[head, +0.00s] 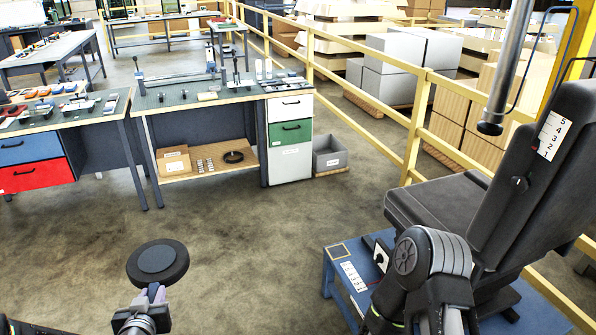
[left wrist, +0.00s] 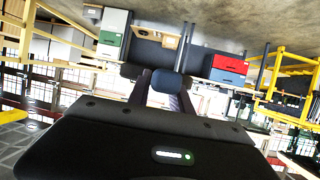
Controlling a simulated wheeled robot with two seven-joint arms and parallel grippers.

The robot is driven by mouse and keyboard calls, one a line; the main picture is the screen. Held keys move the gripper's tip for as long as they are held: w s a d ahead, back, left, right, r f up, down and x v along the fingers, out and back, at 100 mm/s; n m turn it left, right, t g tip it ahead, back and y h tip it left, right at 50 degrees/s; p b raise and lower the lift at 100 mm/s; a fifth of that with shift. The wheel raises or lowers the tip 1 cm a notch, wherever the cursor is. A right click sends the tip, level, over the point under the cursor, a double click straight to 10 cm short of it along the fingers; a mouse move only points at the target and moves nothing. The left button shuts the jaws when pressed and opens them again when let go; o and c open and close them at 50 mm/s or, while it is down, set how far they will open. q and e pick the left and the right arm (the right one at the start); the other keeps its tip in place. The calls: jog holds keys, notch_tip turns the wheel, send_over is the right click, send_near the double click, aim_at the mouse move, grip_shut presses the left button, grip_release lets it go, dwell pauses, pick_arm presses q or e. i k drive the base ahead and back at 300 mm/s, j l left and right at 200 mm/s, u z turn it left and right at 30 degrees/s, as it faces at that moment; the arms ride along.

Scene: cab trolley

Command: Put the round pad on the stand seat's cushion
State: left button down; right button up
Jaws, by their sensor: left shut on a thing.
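The round pad (head: 157,262) is a black disc with a raised grey centre, in the lower left of the head view. My left gripper (head: 153,292) is shut on the pad's near edge and holds it above the floor, face towards the camera. The stand seat's cushion (head: 437,208) is dark grey and bare where it shows, at the right, well apart from the pad. Its tall backrest (head: 528,150) rises on its right. A dark arm link of mine hides part of the cushion's near side. The left gripper's fingers (left wrist: 168,92) show in the left wrist view. My right gripper is out of view.
A blue platform (head: 345,290) carries the seat. A grey post (head: 500,90) hangs over the cushion and a yellow railing (head: 418,120) runs behind it. A workbench (head: 205,95) stands at the back. Open floor (head: 270,240) lies between pad and seat.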

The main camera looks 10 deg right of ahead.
aim_at(456, 201)
jog(key=i+u, duration=0.2)
jog(key=i, duration=0.95)
jog(key=i+z, duration=0.45)
jog(key=i+j+z, duration=0.2)
jog(key=z, duration=0.25)
jog(key=i+j+z, duration=0.35)
jog(key=z, duration=0.15)
jog(key=i+j+z, duration=0.1)
jog(key=z, duration=0.35)
jog(key=i+j+z, duration=0.25)
jog(key=z, duration=0.2)
jog(key=i+j+z, duration=0.1)
jog(key=z, duration=0.35)
jog(key=i+j+z, duration=0.1)
jog(key=j+z, duration=0.6)
jog(key=z, duration=0.2)
jog(key=i+j+z, duration=0.1)
jog(key=j+z, duration=0.85)
jog(key=j, duration=0.1)
